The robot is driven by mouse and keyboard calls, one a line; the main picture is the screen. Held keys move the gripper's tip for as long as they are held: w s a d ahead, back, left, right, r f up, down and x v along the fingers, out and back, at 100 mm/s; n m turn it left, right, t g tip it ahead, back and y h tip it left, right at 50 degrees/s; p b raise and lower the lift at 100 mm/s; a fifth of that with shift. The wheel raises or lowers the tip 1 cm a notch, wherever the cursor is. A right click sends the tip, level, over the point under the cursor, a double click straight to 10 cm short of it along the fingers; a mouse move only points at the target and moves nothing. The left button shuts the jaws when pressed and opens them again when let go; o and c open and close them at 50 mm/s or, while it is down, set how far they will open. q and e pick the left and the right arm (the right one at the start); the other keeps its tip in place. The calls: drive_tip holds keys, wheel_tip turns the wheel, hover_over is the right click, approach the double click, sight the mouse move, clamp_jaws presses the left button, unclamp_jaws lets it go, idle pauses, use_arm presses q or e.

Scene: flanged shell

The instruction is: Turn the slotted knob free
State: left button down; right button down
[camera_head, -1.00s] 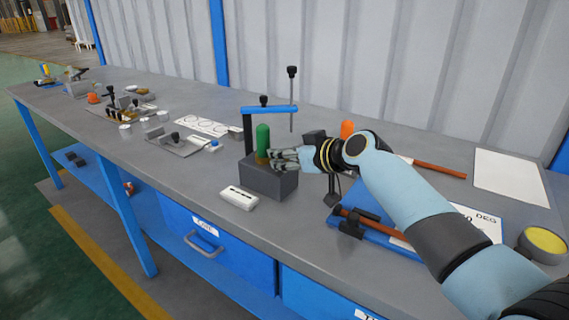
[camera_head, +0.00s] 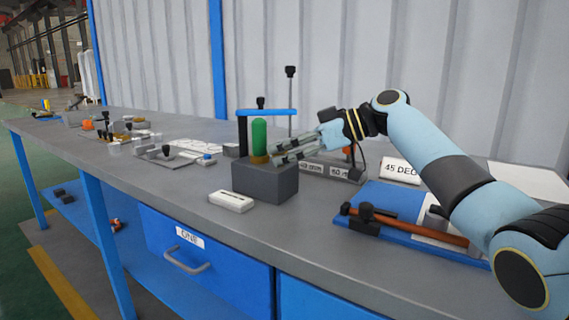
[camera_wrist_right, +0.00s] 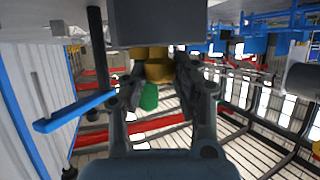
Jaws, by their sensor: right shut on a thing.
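A green rounded shell (camera_head: 259,134) stands upright on a brass-coloured round piece (camera_head: 259,159) on top of a dark grey block (camera_head: 265,182). My right gripper (camera_head: 277,157) comes in from the right, low beside the shell, with its fingers at the brass piece. In the right wrist view the block (camera_wrist_right: 158,24) is at the top. The brass piece (camera_wrist_right: 158,70) lies between the fingertips (camera_wrist_right: 159,66), and the gripper is shut on it. The green shell (camera_wrist_right: 149,97) shows below it. I cannot make out a slot on any knob. My left gripper is not in view.
A blue bar (camera_head: 266,112) on a post stands close behind the shell. A white slotted box (camera_head: 231,201) lies before the block. A blue board (camera_head: 385,205) with an orange rod is at right. Several small fixtures fill the bench's left; its front strip is clear.

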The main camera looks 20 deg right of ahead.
idle(0.4)
drive_tip(key=c, duration=1)
unclamp_jaws()
drive_tip(key=shift+d, duration=0.25)
drive_tip(key=v, duration=0.7)
drive_tip(key=shift+r, duration=0.1)
